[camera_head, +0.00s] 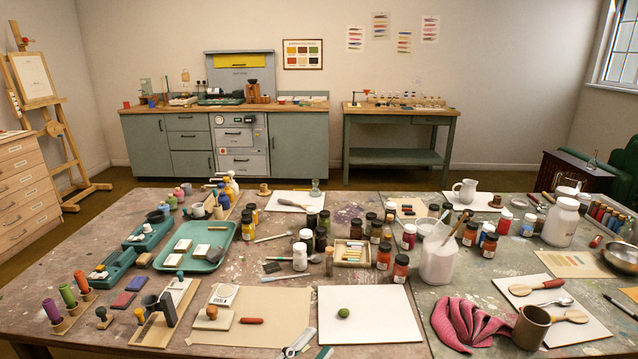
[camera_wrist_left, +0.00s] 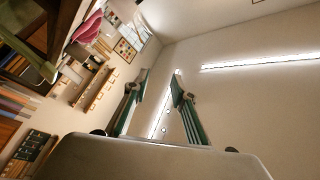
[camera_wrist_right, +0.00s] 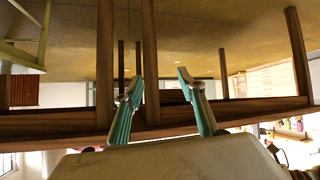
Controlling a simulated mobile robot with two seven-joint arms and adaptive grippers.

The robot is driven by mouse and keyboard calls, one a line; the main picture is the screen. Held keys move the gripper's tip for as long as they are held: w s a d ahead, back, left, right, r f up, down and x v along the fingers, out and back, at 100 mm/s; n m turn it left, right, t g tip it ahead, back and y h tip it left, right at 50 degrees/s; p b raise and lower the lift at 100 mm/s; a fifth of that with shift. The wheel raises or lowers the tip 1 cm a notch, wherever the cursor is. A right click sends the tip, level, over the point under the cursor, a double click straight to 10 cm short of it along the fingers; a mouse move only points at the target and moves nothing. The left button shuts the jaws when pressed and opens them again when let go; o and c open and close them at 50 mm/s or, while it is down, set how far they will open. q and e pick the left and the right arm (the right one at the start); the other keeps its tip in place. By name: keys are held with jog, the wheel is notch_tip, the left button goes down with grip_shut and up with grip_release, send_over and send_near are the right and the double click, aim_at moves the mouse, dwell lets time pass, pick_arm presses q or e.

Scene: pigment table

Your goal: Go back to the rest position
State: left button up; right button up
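My left gripper (camera_head: 310,346) shows only by its fingertips at the bottom edge of the head view, at the table's front. In the left wrist view it (camera_wrist_left: 160,76) is open, its two green-padded fingers apart with nothing between them; wall and ceiling lie beyond. My right gripper (camera_wrist_right: 161,79) is open and empty in the right wrist view. It is out of sight in the head view. Its camera sees the table edge, legs and floor upside down.
The paint-stained table (camera_head: 460,285) is crowded with jars, tools and papers. Near the front lie a white sheet (camera_head: 375,325) with a green lump (camera_head: 344,313), a pink cloth (camera_head: 468,322) and a brown mug (camera_head: 531,326). A teal tray (camera_head: 225,233) stands at left.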

pick_arm(q)
jog(key=s+a+f+n+y, duration=0.4)
jog(key=a+f+n+y, duration=0.45)
jog(key=f, duration=0.65)
jog(key=s+a+f+n+g+y+p, duration=0.1)
jog(key=s+a+f+n+g, duration=0.4)
jog(key=s+a+f, duration=0.5)
notch_tip(320, 180, down, 3)
jog(key=shift+s+a+r+y, duration=0.15)
jog(key=shift+s+y, duration=0.7)
jog(key=shift+s, duration=0.3)
